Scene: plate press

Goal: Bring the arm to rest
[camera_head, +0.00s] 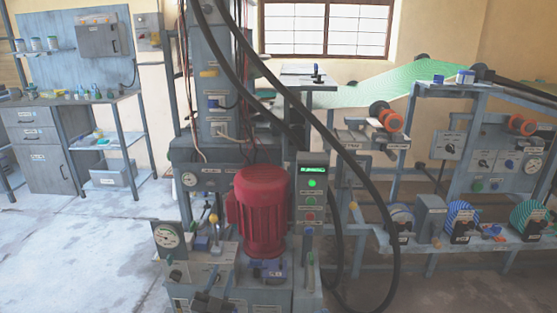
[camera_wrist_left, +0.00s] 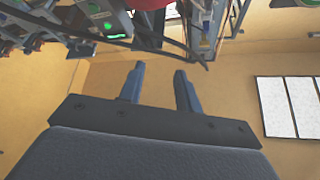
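My left gripper (camera_wrist_left: 160,73) shows in the left wrist view. Its two blue-grey fingers stand apart with nothing between them, so it is open and empty. A plain tan wall lies behind the fingers, and they appear clear of any object. I cannot clearly make out the left gripper in the head view. My right gripper shows in neither view.
The press with its red motor (camera_head: 262,210) and control box (camera_head: 311,190) fills the middle. Black hoses (camera_head: 345,160) loop beside it. A rack with coloured discs (camera_head: 462,222) stands right, a workbench (camera_head: 70,100) back left. Pale floor (camera_head: 85,240) at left is clear.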

